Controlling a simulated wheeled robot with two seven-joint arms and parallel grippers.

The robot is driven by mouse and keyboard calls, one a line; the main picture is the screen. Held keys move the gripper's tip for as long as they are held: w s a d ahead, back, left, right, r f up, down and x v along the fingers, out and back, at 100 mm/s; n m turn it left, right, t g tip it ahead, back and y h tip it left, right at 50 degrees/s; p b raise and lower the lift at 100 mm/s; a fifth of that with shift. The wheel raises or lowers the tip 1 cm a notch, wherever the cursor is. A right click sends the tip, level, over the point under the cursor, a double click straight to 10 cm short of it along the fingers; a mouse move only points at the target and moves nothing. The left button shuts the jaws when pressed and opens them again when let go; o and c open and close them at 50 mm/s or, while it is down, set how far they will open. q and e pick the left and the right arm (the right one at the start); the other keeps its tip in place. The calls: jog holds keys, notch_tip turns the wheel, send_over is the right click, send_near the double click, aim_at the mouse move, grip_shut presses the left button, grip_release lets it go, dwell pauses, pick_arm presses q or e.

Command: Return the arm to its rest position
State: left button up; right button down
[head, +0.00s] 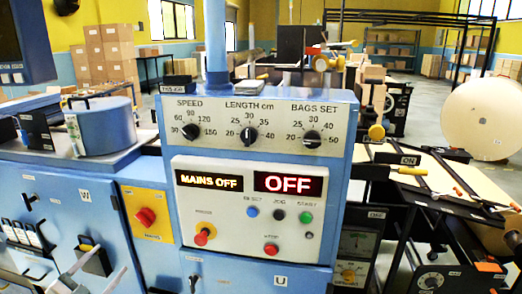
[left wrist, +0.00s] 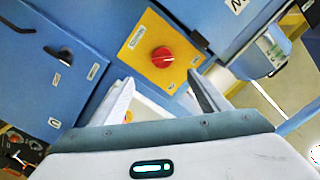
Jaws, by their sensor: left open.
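My left gripper (head: 112,258) is at the lower left of the head view, its two pale fingers apart and nothing between them. In the left wrist view the open fingers (left wrist: 160,80) point at a red rotary switch (left wrist: 162,57) on a yellow plate (left wrist: 143,36). The same red switch (head: 145,216) shows in the head view up and right of the fingertips, with a gap between. The blue machine's displays (head: 209,181) read "MAINS OFF" and "OFF". My right gripper is not in view.
A blue drum (head: 104,125) stands on top. A dark-framed table (head: 440,180) with tools and a big paper roll (head: 488,118) are at right.

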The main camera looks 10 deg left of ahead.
pick_arm(q)
jog(key=s+a+f+n+g+y, duration=0.1)
jog(key=s+f+n+g, duration=0.15)
jog(key=f, duration=0.85)
jog(key=s+f+n+g+y+b, duration=0.15)
jog(key=s+f, duration=0.25)
jog(key=f, duration=0.7)
jog(key=s+a+f+n+g, duration=0.15)
jog(key=s+f, duration=0.25)
jog(key=f, duration=0.8)
jog(key=s+d+f+g, duration=0.35)
jog(key=s+f, duration=0.45)
jog(key=f, duration=0.5)
jog(key=s+d+f+n+g+b, duration=0.1)
jog(key=s+d+f+g, duration=0.1)
jog(key=s+d+f, duration=0.55)
jog(key=s+d+f+g, duration=0.2)
jog(key=s+d+f, duration=0.2)
jog(key=s+f, duration=0.55)
jog(key=s+d+f+g, duration=0.2)
jog(key=s+d, duration=0.4)
jog(key=s, duration=0.3)
jog(key=s+d+f+g+h, duration=0.1)
jog(key=s+d+f, duration=0.2)
jog(key=s, duration=0.7)
jog(key=d, duration=0.2)
jog(key=shift+d+g+b, duration=0.3)
jog(key=shift+d+g, duration=0.05)
jog(key=shift+g, duration=0.05)
